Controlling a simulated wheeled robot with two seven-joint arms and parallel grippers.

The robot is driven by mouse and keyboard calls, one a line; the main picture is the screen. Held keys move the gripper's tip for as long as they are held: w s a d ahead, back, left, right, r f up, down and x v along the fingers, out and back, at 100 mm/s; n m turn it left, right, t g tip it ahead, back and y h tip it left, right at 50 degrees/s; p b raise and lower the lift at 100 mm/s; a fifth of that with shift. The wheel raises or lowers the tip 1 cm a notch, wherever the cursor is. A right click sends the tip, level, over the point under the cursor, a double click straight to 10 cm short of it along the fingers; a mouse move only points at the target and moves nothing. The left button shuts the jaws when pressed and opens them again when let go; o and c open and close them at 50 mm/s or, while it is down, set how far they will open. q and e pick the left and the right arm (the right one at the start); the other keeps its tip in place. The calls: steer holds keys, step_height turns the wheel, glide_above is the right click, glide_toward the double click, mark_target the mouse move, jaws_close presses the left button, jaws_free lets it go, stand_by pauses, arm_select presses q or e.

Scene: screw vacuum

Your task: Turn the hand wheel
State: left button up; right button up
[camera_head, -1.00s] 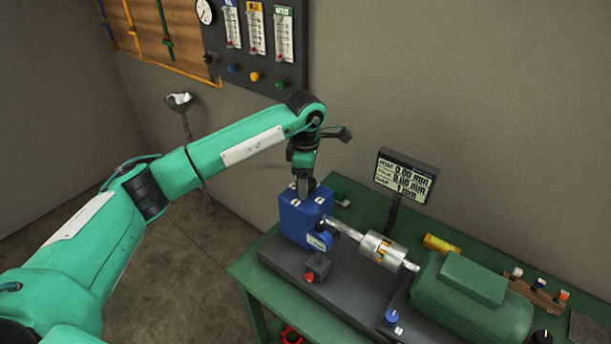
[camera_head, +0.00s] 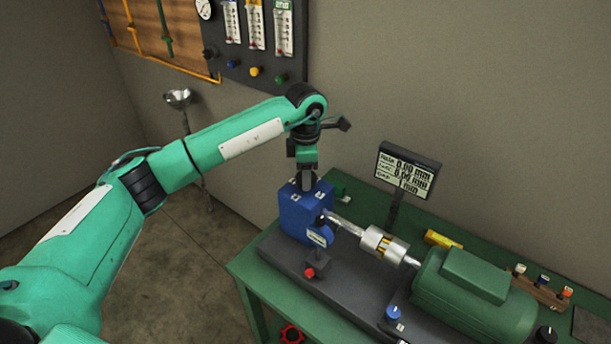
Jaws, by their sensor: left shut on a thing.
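A blue block-shaped housing (camera_head: 304,221) stands on the dark base plate at the table's left end. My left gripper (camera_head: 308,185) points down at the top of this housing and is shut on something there. The fingers hide what they hold. A red hand wheel (camera_head: 291,335) shows partly at the bottom edge, below the table's front edge and well apart from the gripper. A shaft runs from the housing to a silver coupling (camera_head: 375,243) and on to a green motor (camera_head: 460,290). My right gripper is not in view.
A display (camera_head: 405,176) stands behind the coupling. A small red-topped part (camera_head: 310,272) and a blue knob (camera_head: 392,314) sit in front of the shaft. A yellow item (camera_head: 442,240) lies on the green table (camera_head: 250,285). A gauge panel hangs on the wall.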

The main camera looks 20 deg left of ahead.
arm_select(q)
steer(key=n+b, duration=0.2)
steer(key=n, duration=0.2)
steer(key=shift+f+b, duration=0.1)
steer(key=shift+b, duration=0.25)
steer(key=n+b, duration=0.2)
steer(key=n, duration=0.3)
steer(key=shift+n, duration=0.5)
steer(key=n+b, duration=0.1)
steer(key=n, duration=0.1)
steer(key=shift+n, duration=0.3)
steer(key=shift+n+b, duration=0.35)
steer(key=shift+n, duration=0.15)
steer(key=n, duration=0.2)
steer(key=shift+d+n+b, duration=0.1)
steer(key=shift+n+b, duration=0.3)
steer(key=shift+n, duration=0.9)
steer(key=shift+n+b, duration=0.3)
steer(key=shift+n, duration=1.4)
steer(key=shift+r+n+b, duration=0.2)
steer(key=shift+n+b, duration=0.2)
steer(key=shift+n, duration=0.9)
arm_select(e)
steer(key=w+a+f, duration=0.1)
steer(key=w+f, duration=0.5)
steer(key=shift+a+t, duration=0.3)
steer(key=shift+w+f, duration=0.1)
